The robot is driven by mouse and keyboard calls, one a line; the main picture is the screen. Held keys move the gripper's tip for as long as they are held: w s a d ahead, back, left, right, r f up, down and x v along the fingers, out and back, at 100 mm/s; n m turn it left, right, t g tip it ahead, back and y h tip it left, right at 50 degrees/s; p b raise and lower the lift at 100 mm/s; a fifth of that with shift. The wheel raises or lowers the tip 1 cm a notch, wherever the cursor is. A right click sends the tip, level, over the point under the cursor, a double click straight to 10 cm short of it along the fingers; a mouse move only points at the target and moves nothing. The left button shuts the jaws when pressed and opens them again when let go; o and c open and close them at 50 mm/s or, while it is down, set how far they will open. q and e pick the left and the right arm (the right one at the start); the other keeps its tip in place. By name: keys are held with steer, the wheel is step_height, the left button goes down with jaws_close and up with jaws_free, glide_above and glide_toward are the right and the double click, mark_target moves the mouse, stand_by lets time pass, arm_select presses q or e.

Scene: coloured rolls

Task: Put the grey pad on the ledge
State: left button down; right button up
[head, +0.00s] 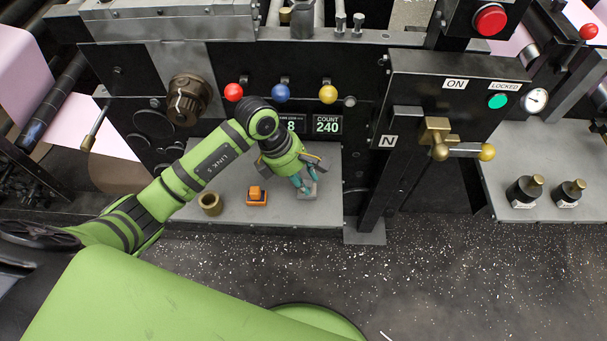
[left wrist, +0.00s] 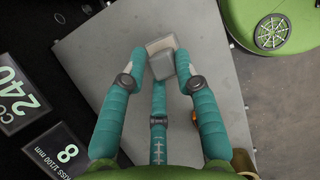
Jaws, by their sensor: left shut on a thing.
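My left gripper (head: 305,187) is over the right part of a grey ledge (head: 285,214) under the counter displays. Its teal fingers are shut on the grey pad (head: 309,192), a small block. In the left wrist view the pad (left wrist: 162,64) sits between the fingertips, with the bare ledge (left wrist: 110,65) behind it. The fingers hide part of the pad. I cannot tell whether its underside touches the ledge. My right gripper is in neither view.
An orange block (head: 257,197) and a brass ring (head: 211,204) stand on the ledge left of the gripper. A dark upright post (head: 381,180) rises right of the ledge. Another grey shelf (head: 545,150) at the right bears two black weights with brass tops (head: 524,190).

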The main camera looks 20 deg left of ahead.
arm_select(q)
steer(key=shift+f, duration=0.45)
steer(key=shift+f+b, duration=0.55)
steer(key=shift+b, duration=0.05)
steer(key=c, duration=0.9)
jaws_free()
steer(key=shift+o, duration=0.2)
steer(key=shift+r, duration=0.1)
steer(key=v, duration=1.2)
